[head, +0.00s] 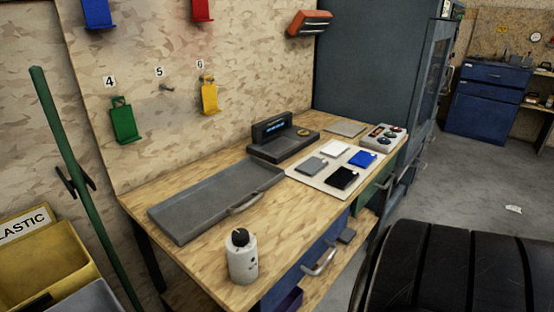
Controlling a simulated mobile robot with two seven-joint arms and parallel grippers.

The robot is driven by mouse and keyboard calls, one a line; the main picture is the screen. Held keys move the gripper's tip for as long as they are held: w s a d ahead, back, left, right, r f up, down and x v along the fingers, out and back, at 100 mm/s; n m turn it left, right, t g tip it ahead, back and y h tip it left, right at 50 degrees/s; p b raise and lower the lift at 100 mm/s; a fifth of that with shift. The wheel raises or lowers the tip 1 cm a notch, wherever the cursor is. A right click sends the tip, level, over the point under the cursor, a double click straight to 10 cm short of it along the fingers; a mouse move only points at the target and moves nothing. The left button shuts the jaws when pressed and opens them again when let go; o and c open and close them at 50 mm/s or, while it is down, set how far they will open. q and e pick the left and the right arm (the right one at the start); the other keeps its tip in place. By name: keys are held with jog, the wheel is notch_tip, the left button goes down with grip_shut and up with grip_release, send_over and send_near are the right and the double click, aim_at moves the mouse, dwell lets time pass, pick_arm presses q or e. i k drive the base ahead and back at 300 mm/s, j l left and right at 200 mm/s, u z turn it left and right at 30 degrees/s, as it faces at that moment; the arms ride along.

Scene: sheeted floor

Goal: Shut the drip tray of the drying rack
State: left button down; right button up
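I see nothing in the head view that I can clearly name as a drying rack or its drip tray. A long, flat grey case or tray (205,203) with a bar handle on its front edge lies on the wooden workbench (190,270); I cannot tell whether it belongs to a rack. Neither of my grippers is in view.
On the bench are a white bottle (243,260), a device with a display (282,143), a pale mat (300,174) with several small cases, and a button box (384,138). Below is a blue drawer (295,282). A black tyre (450,272) stands right, yellow bins (50,262) left.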

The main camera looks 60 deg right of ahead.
aim_at(184, 216)
jog(key=z, duration=1.55)
jog(key=i+l+u, duration=0.2)
jog(key=l+u, duration=0.2)
